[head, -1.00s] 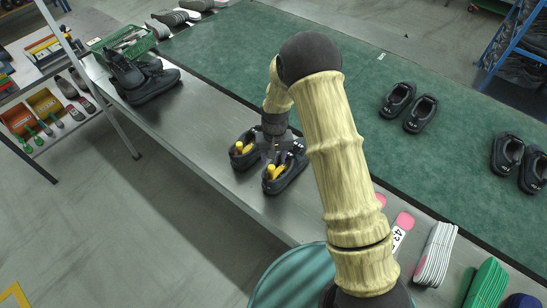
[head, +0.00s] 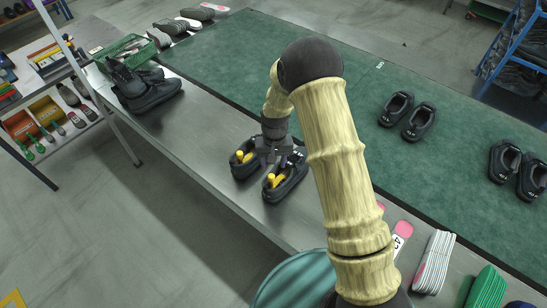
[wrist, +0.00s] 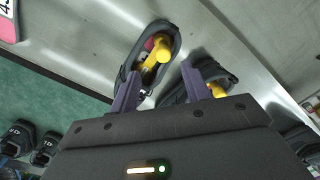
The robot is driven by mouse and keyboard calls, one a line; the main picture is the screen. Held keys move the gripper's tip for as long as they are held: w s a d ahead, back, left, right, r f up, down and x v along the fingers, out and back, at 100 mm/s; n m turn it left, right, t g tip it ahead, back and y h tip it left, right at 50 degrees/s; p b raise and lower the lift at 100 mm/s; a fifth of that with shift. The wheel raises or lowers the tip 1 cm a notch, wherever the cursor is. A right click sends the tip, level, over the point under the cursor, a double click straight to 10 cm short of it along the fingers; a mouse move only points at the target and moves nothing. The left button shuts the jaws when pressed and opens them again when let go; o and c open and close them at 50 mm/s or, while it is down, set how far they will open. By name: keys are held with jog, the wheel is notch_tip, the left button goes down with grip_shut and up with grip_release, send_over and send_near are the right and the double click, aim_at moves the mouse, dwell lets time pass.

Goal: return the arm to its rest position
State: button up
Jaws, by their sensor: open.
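My gripper (head: 276,154) hangs over a pair of dark shoes on the grey metal bench. The left shoe (head: 243,166) and the right shoe (head: 288,183) each have a yellow piece inside. In the wrist view my gripper (wrist: 170,88) is open, its two purple-grey fingers apart. One shoe (wrist: 160,42) shows beyond the left finger and the other shoe (wrist: 215,75) is partly hidden behind the right finger. I cannot tell whether the fingers touch the shoes. My bent arm crosses the middle of the head view.
The metal bench (head: 200,140) borders a green belt (head: 300,50) carrying more shoe pairs, including one pair (head: 408,115) to the right. Dark boots (head: 145,88) and a green basket (head: 128,48) stand at the bench's far left. Insole stacks (head: 435,262) lie at the near right.

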jog(key=s+d+r+m+t, duration=0.1)
jog(key=s+d+r, duration=0.2)
jog(key=d+r, duration=0.3)
jog(key=s+d+r+t, duration=0.1)
jog(key=s+d+r, duration=0.2)
jog(key=r, duration=0.4)
jog(key=s+d+r, duration=0.3)
jog(key=s, duration=0.3)
jog(key=s+d+r+t, duration=0.1)
jog(key=s+d+r, duration=0.3)
jog(key=s, duration=0.2)
jog(key=shift+m, duration=0.4)
dwell(0.6)
